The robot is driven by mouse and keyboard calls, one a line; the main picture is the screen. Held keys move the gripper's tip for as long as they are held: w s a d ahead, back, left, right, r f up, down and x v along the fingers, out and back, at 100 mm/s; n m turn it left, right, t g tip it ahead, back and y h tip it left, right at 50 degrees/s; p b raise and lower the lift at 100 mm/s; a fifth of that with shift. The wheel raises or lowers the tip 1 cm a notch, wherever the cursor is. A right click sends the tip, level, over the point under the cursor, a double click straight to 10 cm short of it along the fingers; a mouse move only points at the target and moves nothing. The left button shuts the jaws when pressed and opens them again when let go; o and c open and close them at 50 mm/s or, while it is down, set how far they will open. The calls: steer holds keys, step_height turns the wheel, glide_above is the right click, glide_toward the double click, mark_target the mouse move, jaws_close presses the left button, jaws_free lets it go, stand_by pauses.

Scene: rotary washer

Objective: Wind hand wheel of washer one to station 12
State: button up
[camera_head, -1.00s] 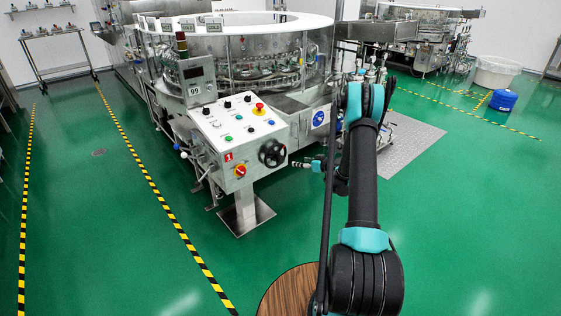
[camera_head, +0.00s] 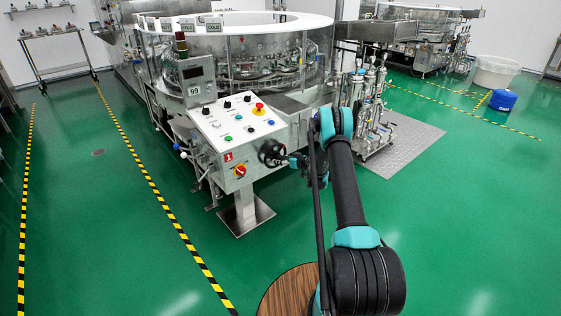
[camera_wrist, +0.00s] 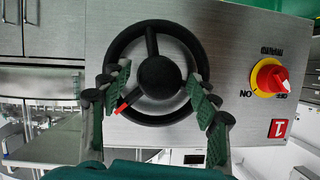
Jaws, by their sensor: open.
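The black hand wheel (camera_wrist: 161,74) fills the middle of the wrist view, on the side face of the grey control box; it has a round rim, spokes, a dark hub and a red mark at its lower left. It also shows in the head view (camera_head: 271,153), partly covered by my gripper. My gripper (camera_wrist: 160,98) is open, with its green-padded fingers at the left and right of the wheel, overlapping the rim in the picture. Whether the pads touch the rim I cannot tell. The round washer (camera_head: 240,66) stands behind the control box, with a display reading 99 (camera_head: 195,90).
A red and yellow rotary switch (camera_wrist: 269,77) sits beside the wheel on the same panel. The box top carries several buttons and a red emergency stop (camera_head: 258,109). A metal filter stand (camera_head: 370,105) is right of my arm.

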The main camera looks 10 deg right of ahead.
steer(key=shift+x, duration=0.8)
steer(key=shift+c, duration=0.3)
jaws_close()
